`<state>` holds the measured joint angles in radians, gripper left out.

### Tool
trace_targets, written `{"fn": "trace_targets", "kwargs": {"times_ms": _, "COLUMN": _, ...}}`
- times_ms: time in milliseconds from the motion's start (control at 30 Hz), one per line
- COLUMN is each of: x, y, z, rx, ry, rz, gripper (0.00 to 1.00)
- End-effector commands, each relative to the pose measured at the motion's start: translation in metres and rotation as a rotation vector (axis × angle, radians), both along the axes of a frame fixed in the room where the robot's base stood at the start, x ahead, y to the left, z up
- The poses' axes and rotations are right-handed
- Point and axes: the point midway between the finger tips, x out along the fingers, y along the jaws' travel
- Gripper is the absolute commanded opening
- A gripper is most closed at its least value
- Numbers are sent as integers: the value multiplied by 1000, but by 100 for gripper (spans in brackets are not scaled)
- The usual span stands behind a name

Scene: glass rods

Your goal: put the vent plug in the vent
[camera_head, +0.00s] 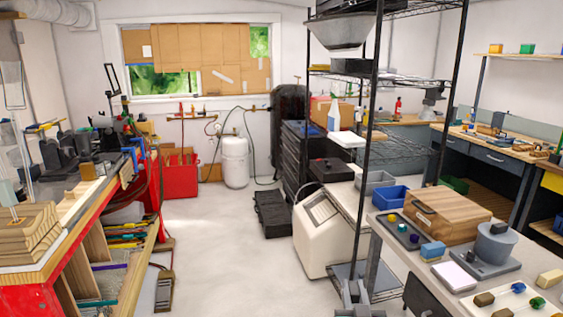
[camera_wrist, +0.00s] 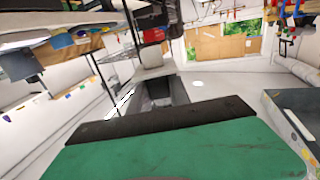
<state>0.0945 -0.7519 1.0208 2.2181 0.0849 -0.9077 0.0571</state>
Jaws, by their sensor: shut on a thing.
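The grey end of my gripper (camera_head: 360,302) shows at the bottom edge of the head view, cut off by the frame. In the wrist view a large green block (camera_wrist: 185,145) with a dark strip along its far edge fills the lower middle, very close to the camera. My gripper is shut on it, though the fingertips are not clear. I cannot tell whether this block is the vent plug. A cream cabinet-like machine (camera_head: 325,238) with a sloped front panel stands on the floor beside the rack. I cannot pick out the vent in either view.
A black wire rack (camera_head: 370,140) stands right of the machine. At right, a table holds a wooden box (camera_head: 440,214), a blue bin (camera_head: 388,196) and small blocks. A cluttered workbench (camera_head: 95,205) lines the left side. The floor (camera_head: 225,250) between is mostly clear; a black case (camera_head: 272,213) lies at its far side.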

Motion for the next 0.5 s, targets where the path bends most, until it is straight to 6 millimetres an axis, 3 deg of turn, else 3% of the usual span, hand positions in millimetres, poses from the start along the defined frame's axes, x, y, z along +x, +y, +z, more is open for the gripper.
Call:
{"fn": "trace_targets", "kwargs": {"times_ms": 33, "x": 1, "y": 22, "z": -1, "rx": 2, "ry": -2, "rz": 50, "gripper": 0}}
{"fn": "trace_targets", "kwargs": {"times_ms": 100, "x": 0, "y": 44, "z": -3, "rx": 6, "ry": -5, "rz": 101, "gripper": 0}}
{"fn": "trace_targets", "kwargs": {"times_ms": 200, "x": -1, "y": 62, "z": -6, "rx": 9, "ry": -6, "rz": 141, "gripper": 0}}
{"fn": "trace_targets", "kwargs": {"times_ms": 367, "x": -24, "y": 66, "z": -34, "rx": 10, "ry": -2, "rz": 150, "gripper": 0}}
{"fn": "trace_targets", "kwargs": {"times_ms": 500, "x": -44, "y": 65, "z": -9, "rx": 10, "ry": -17, "rz": 148, "gripper": 0}}
